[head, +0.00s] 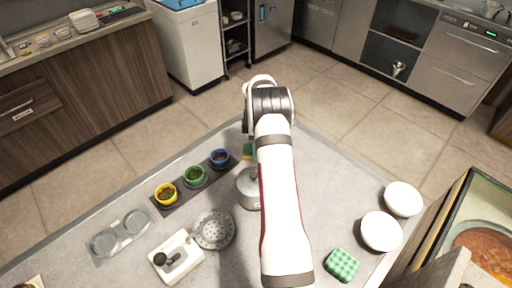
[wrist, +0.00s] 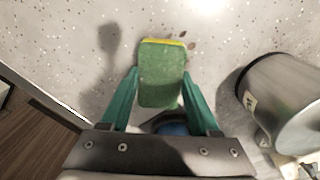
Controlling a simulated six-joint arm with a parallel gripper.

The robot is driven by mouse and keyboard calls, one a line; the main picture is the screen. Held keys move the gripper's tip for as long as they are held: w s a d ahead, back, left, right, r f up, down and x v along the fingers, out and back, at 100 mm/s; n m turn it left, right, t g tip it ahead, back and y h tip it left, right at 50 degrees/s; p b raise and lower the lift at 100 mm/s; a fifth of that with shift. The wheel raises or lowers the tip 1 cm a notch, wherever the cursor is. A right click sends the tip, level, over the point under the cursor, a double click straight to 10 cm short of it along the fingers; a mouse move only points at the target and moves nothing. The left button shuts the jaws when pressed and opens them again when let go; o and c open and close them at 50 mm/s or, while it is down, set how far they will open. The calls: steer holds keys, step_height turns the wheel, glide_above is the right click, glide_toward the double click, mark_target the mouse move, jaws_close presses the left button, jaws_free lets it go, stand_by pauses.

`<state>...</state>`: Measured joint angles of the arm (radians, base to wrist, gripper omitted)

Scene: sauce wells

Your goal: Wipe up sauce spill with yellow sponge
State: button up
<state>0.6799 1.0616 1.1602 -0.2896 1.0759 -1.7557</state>
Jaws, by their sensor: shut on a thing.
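In the wrist view my gripper (wrist: 160,88) is shut on the yellow sponge (wrist: 160,70), with a green finger on each side. The sponge's green face shows, with a yellow strip along its far edge. A few small reddish-brown spots of the sauce spill (wrist: 191,46) lie on the speckled counter just beyond the sponge's far right corner. I cannot tell whether the sponge touches the counter, or whether more spill is beneath it. In the head view only a small piece of the sponge (head: 247,152) shows beside my arm, which hides most of the gripper.
A metal canister (wrist: 285,100) stands close at the right in the wrist view. Blue (head: 220,157), green (head: 194,175) and yellow (head: 166,194) sauce cups stand left of the arm. White bowls (head: 381,231) and a green checked block (head: 342,264) sit at the right.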

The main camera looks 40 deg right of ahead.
steer(key=shift+s, duration=3.5)
step_height(320, 180, up, 8)
steer(key=shift+w+f, duration=0.1)
steer(key=shift+f, duration=0.05)
